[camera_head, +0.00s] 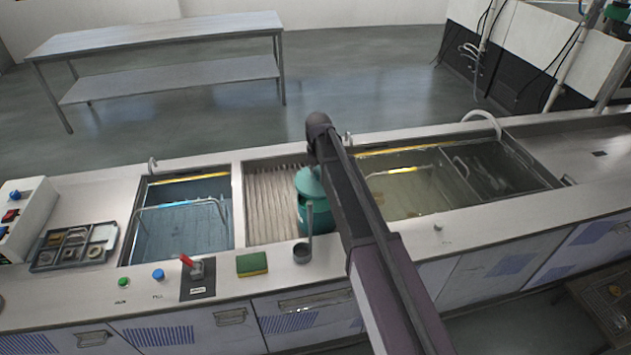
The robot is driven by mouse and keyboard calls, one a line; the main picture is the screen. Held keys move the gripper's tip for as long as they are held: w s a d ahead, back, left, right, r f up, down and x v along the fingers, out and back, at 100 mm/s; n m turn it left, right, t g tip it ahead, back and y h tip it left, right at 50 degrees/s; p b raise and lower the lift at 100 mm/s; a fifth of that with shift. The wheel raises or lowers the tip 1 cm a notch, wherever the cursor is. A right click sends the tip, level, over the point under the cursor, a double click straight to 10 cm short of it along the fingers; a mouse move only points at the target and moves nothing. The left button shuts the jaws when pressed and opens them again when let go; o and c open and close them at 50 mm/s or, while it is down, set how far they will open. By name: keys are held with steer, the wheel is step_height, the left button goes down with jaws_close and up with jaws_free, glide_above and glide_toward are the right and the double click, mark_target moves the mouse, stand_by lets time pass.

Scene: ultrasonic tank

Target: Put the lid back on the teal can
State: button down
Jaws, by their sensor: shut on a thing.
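The teal can (316,218) stands at the right end of the ribbed bay in the counter, partly hidden behind my arm. A teal lid-like piece (308,182) shows at the can's top and looks tilted. I cannot tell whether it rests on the rim or is held above it. My arm reaches up from the bottom right and passes in front of the can's right side. My gripper and its fingertips are hidden behind the arm, so its hold on anything does not show.
A blue-water tank (183,225) lies left of the ribbed bay (268,205), and a yellowish tank (412,190) lies right. A grey upright rod (309,225) stands in front of the can. A green-yellow sponge (252,264) and a parts tray (75,246) sit on the counter.

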steer(key=shift+f+b, duration=0.3)
steer(key=shift+f, duration=0.35)
steer(key=shift+f, duration=0.15)
steer(key=shift+f+b, duration=3)
steer(key=shift+b, duration=0.15)
steer(key=shift+w, duration=0.15)
steer(key=shift+f, duration=0.2)
stand_by(0.5)
steer(key=shift+c, duration=1.4)
jaws_free()
